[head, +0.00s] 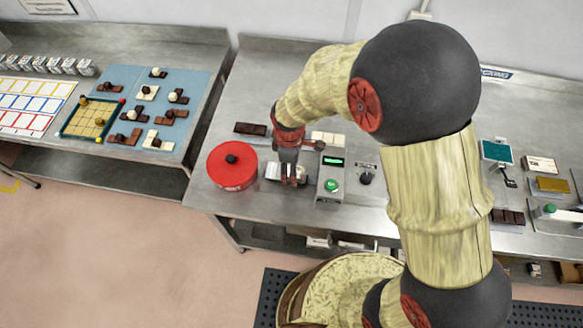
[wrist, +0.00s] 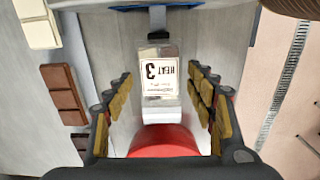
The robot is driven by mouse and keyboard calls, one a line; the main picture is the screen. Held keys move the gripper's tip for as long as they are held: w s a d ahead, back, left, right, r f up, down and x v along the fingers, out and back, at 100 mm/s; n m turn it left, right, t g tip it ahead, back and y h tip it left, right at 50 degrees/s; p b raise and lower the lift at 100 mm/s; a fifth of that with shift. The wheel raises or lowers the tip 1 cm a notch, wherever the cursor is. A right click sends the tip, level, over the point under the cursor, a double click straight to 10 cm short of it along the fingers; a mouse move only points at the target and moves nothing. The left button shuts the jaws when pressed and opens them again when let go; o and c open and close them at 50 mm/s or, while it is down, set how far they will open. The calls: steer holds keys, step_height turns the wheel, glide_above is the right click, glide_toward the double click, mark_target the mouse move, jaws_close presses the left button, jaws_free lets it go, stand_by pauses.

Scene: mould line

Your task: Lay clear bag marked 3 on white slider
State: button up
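In the wrist view, a clear bag (wrist: 158,72) with a white label reading HEAT 3 lies between my fingers. A white slider (wrist: 163,116) shows at the bag's near end, and the bag seems to lie on it. In the head view, the white slider (head: 272,173) is beside the grey sealing machine, with the bag largely hidden by my gripper. My gripper (head: 288,178) points down over this spot. In the wrist view, its fingers (wrist: 161,75) are spread wide, with gaps on both sides of the bag.
A red round tin (head: 232,165) stands just left of the slider. The grey machine (head: 331,176) with a green display and button stands close on the right. Chocolate bars (head: 250,129) and white bars (head: 328,138) lie behind. Bare steel bench shows at the back left.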

steer(key=shift+o, duration=0.9)
step_height(320, 180, up, 12)
steer(key=shift+a, duration=0.15)
steer(key=s+d+r+m+t+b, duration=0.2)
steer(key=s+d+r+m, duration=0.3)
steer(key=d, duration=0.5)
steer(key=s+d+r+m+t+b, duration=0.3)
steer(key=s+d+r+m+b, duration=0.2)
steer(key=s+d+m, duration=0.4)
steer(key=shift+s+d+r+m+t, duration=0.15)
steer(key=shift+d+r+m+t, duration=0.15)
steer(key=shift+d+r+m, duration=0.65)
